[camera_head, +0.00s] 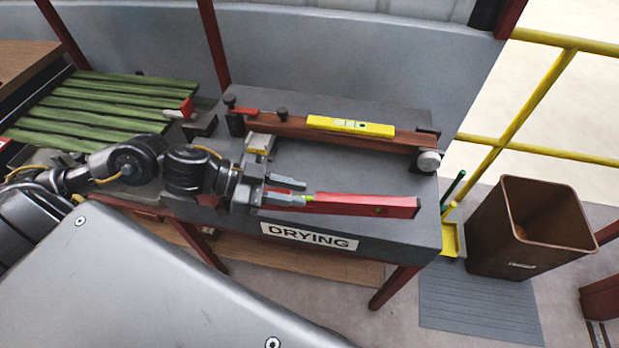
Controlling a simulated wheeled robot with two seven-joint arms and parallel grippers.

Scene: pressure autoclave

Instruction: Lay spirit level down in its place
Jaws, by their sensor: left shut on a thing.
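My left gripper (303,192) comes in from the left over the dark grey table. It is shut on a red spirit level (368,205) near its left end. The red level points to the right, over the table's front part above the "DRYING" label. A yellow level (350,125) lies on a reddish-brown bar (290,127) along the table's back part. My right gripper is out of view.
The dark grey table (345,170) is bare between the bar and the red level. Black knobs and a round grey piece (428,161) sit at the bar's ends. Green slats (95,108) lie to the left. A brown bin (530,230) and yellow railing (540,95) stand to the right.

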